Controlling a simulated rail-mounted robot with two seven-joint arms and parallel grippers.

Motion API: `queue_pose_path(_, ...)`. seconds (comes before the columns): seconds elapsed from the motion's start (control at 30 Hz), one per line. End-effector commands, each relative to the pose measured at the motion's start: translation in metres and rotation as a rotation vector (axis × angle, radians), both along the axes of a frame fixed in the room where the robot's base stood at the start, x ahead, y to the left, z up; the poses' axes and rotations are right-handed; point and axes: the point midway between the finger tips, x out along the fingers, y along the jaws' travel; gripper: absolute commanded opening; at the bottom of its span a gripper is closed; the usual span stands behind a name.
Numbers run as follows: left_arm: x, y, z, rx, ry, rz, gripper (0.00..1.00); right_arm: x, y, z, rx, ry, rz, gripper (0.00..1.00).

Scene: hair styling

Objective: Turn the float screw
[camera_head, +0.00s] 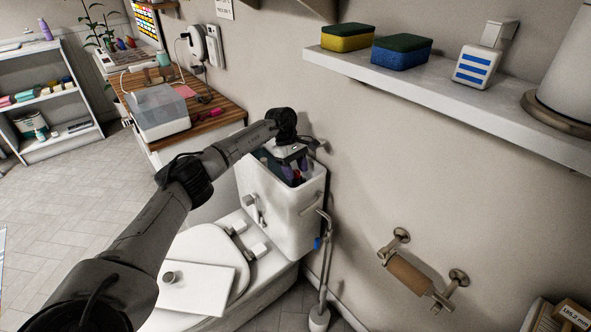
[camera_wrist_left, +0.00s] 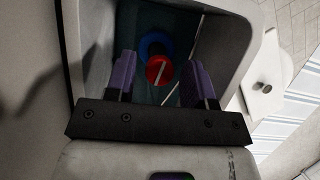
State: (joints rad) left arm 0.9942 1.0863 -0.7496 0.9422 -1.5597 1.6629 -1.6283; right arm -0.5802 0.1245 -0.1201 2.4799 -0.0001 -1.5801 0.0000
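The float screw (camera_wrist_left: 159,70) is a round red knob with a pale slot, inside the open toilet tank (camera_head: 300,222). A blue ring (camera_wrist_left: 151,45) lies beside and partly behind it, and a thin pale rod runs diagonally nearby. My left gripper (camera_wrist_left: 160,66) points down into the tank. Its two purple fingers are apart, one on each side of the red screw in the left wrist view. I cannot tell whether either finger touches it. In the head view the left gripper (camera_head: 294,168) is at the tank opening and the screw is hidden. My right gripper is not in view.
A white tank lid (camera_head: 197,290) lies on the closed toilet seat. The tank's walls surround the gripper closely. A toilet brush (camera_head: 320,315) stands right of the tank. A wall shelf (camera_head: 450,92) with sponges and a paper holder (camera_head: 410,275) are to the right.

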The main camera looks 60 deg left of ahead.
Motion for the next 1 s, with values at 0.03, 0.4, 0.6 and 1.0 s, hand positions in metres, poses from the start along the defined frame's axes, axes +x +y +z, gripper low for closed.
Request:
queue_pose_path(0.03,0.0,0.0,0.0,0.0,0.0,0.0,0.54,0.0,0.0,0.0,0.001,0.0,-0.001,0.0)
queue_pose_path(0.4,-0.001,0.004,0.008,0.0,-0.001,0.002,0.54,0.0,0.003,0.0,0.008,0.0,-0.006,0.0)
queue_pose_path(0.6,-0.003,0.016,0.041,0.001,-0.005,0.003,0.54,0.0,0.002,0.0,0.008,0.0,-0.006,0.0)
queue_pose_path(1.0,-0.009,0.043,0.108,-0.001,-0.003,0.001,0.54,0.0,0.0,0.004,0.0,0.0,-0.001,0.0)
